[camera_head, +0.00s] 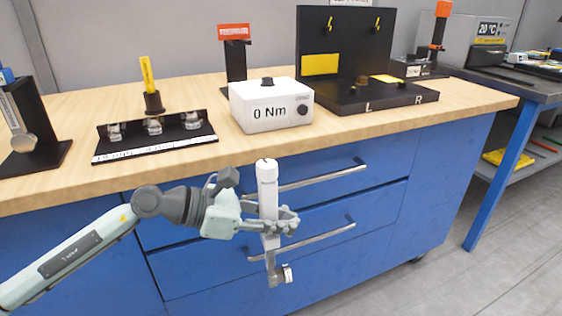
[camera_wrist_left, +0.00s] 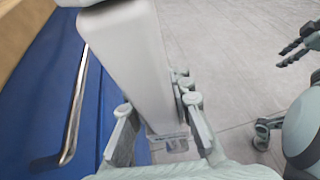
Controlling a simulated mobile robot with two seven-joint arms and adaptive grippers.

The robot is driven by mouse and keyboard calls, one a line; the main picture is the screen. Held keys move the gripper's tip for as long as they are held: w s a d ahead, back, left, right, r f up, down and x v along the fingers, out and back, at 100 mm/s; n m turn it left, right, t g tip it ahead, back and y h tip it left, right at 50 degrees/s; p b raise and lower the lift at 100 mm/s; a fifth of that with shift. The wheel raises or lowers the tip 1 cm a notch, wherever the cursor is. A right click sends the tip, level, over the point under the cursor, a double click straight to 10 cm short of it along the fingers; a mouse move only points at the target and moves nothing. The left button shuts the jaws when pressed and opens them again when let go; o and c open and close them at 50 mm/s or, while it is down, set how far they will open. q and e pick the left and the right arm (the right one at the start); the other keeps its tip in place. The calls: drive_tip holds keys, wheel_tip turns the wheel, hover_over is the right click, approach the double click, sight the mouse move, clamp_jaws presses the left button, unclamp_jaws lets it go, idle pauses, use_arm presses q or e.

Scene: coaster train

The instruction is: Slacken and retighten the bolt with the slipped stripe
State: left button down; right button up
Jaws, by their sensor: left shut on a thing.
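My left gripper (camera_head: 268,222) is shut on a grey-white bar-shaped tool (camera_head: 268,187), seemingly a wrench, in front of the blue drawers. The tool hangs upright, with a small round head (camera_head: 284,273) at its lower end. The tool fills the middle of the left wrist view (camera_wrist_left: 140,60), between the fingers (camera_wrist_left: 160,130). Several small metallic bolt-like pieces (camera_head: 153,125) sit in a black rack (camera_head: 150,144) on the bench; no stripe can be made out on them. Part of my right arm shows at the right of the left wrist view; its gripper's opening is unclear.
A white box reading "0 Nm" (camera_head: 270,110) stands mid-bench. Right of it is a black stand (camera_head: 345,45) with hooks and a base marked L and R. A yellow marker (camera_head: 147,75) stands in a holder. Drawer handles (camera_head: 320,178) project behind the tool. Bench front is clear.

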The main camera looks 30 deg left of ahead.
use_arm(q)
drive_tip(key=shift+m+g+h, duration=0.4)
drive_tip(key=shift+m, duration=0.2)
drive_tip(key=f, duration=0.4)
drive_tip(key=s+d+f, duration=0.1)
drive_tip(key=f, duration=0.1)
drive_tip(key=shift+d+f, duration=0.1)
drive_tip(key=shift+f, duration=0.3)
drive_tip(key=shift+w+d, duration=0.1)
drive_tip(key=shift+w+r, duration=0.1)
drive_tip(key=shift+r, duration=0.1)
